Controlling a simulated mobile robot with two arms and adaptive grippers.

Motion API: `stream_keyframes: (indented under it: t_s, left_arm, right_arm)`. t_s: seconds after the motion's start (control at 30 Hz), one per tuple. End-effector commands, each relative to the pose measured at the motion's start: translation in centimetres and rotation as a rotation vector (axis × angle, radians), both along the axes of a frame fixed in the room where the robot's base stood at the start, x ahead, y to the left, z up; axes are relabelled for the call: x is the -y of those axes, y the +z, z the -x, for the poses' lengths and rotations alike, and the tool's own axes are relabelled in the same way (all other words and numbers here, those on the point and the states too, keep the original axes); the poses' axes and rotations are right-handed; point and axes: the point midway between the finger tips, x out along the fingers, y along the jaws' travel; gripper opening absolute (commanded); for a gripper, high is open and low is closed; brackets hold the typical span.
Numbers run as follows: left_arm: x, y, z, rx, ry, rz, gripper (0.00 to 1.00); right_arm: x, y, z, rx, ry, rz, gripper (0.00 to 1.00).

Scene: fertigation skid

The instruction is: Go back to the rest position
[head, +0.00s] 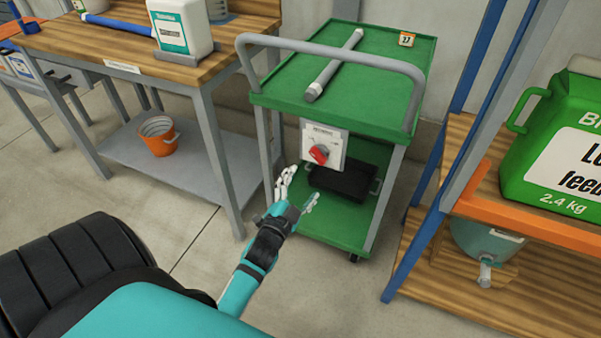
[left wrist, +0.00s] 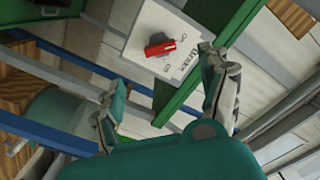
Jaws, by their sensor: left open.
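My left gripper (head: 299,190) is open in the head view, in front of the green cart (head: 400,55). Nothing shows between its fingers. A white panel (head: 334,137) with a red rotary knob (head: 319,153) hangs on the near side of the cart, just above and beyond the fingertips. In the left wrist view the open gripper (left wrist: 161,68) shows both fingers apart. The red knob (left wrist: 160,46) and its panel (left wrist: 180,22) lie beyond the gap between them, and no finger visibly touches the knob. My right gripper is in neither view.
A grey pipe (head: 334,66) and a small tag (head: 406,39) lie on the cart top; a black tray (head: 342,182) is on its lower shelf. A workbench (head: 90,45) stands left, a shelf rack (head: 480,208) with a green jug (head: 545,135) right. Floor between is clear.

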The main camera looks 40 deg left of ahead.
Motion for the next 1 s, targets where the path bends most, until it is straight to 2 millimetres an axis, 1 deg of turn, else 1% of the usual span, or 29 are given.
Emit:
stream_keyframes:
  t_s: [0.47,0.57,0.67,0.77,0.8,0.87,0.9,0.97,1.0]
  left_arm:
    - [0.0,0.0,0.0,-0.001,0.0,0.0,0.78]
    - [0.3,-1.2,0.1,-0.029,-0.003,0.023,0.78]
    - [1.4,-4.9,0.6,-0.125,-0.012,0.1,0.78]
    - [3.5,-10.9,2.2,-0.289,-0.015,0.222,0.78]
    - [4.5,-13.6,3.3,-0.366,-0.013,0.272,0.78]
    - [6.0,-17.6,5.4,-0.487,-0.003,0.345,0.78]
    - [7.0,-20.0,6.9,-0.566,0.004,0.391,0.78]
    - [8.3,-23.3,9.5,-0.68,0.022,0.448,0.78]
    - [9.2,-25.3,11.4,-0.754,0.035,0.481,0.78]
  right_arm:
    - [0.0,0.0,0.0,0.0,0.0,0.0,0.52]
    - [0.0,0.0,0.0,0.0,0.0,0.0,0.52]
    - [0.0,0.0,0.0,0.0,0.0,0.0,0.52]
    - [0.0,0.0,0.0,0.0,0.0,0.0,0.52]
    - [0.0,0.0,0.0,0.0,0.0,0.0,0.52]
    - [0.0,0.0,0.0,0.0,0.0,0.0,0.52]
    - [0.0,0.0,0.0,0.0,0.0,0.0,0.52]
    - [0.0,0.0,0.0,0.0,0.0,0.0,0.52]
    - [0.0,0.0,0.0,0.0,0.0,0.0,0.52]
